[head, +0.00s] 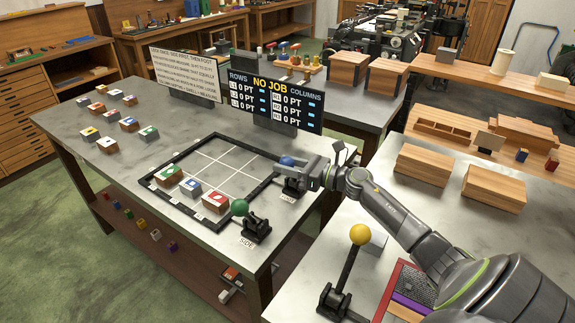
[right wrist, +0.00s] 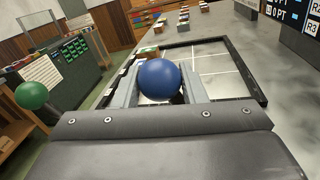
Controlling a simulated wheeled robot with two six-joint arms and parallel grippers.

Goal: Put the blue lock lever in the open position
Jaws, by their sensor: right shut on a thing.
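The blue lock lever shows as a blue ball knob (head: 286,161) at the right corner of the black frame on the table. My right gripper (head: 296,165) reaches it from the right and is shut on the knob. In the right wrist view the blue knob (right wrist: 159,79) sits between the two fingers (right wrist: 160,92). The lever's stem and most of its base are hidden by the gripper. My left gripper is not in view.
The black frame (head: 180,155) holds three coloured blocks along its near side. A yellow-knobbed lever (head: 360,235) stands on the right table near my arm. A scoreboard (head: 275,98) stands behind.

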